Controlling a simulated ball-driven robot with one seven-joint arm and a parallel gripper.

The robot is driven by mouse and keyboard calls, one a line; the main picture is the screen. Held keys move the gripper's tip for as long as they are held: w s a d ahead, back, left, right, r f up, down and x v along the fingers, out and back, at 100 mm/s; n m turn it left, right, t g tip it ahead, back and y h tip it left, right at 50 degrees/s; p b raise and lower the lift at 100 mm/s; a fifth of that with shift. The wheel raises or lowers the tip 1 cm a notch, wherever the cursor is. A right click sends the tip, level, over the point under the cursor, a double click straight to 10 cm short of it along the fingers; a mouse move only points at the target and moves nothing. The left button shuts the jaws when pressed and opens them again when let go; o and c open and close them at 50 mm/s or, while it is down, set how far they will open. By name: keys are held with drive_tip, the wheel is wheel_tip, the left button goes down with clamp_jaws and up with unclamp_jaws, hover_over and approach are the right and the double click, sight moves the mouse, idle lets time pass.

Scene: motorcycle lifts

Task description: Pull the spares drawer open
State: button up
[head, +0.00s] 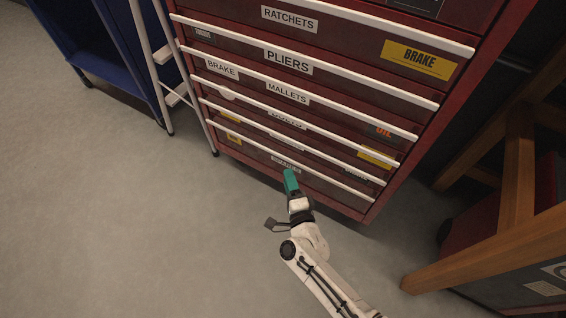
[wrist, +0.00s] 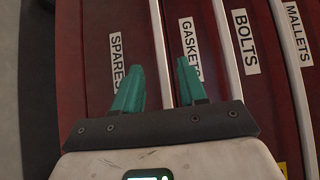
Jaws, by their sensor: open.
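The spares drawer (wrist: 100,100) is the lowest drawer of a dark red tool cabinet (head: 372,212). It looks shut, and its SPARES label (wrist: 117,60) reads sideways in the wrist view. Its long white handle strip (wrist: 160,50) runs along the edge between it and the gaskets drawer (wrist: 197,20). My gripper (wrist: 160,85) is open, with one teal finger on each side of this strip. The strip passes between the fingers; I cannot tell whether they touch it. In the head view, my gripper (head: 291,178) is low at the cabinet front and hides part of the bottom drawer.
Above are the bolts (wrist: 242,43) and mallets (wrist: 299,33) drawers, with similar white strips. A wooden frame (head: 510,170) stands close on the right. A white ladder-like frame (head: 160,70) and a blue cabinet (head: 90,45) stand left. The grey floor (head: 120,220) is clear at left front.

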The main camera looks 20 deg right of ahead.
sight(282, 158)
drive_tip(key=w, duration=0.2)
drive_tip(key=w+d+b, duration=0.1)
drive_tip(key=w, duration=0.2)
drive_tip(key=w+b, duration=0.1)
drive_tip(key=w, duration=0.1)
drive_tip(key=shift+w+d, duration=0.15)
drive_tip(key=shift+w, duration=0.2)
clamp_jaws()
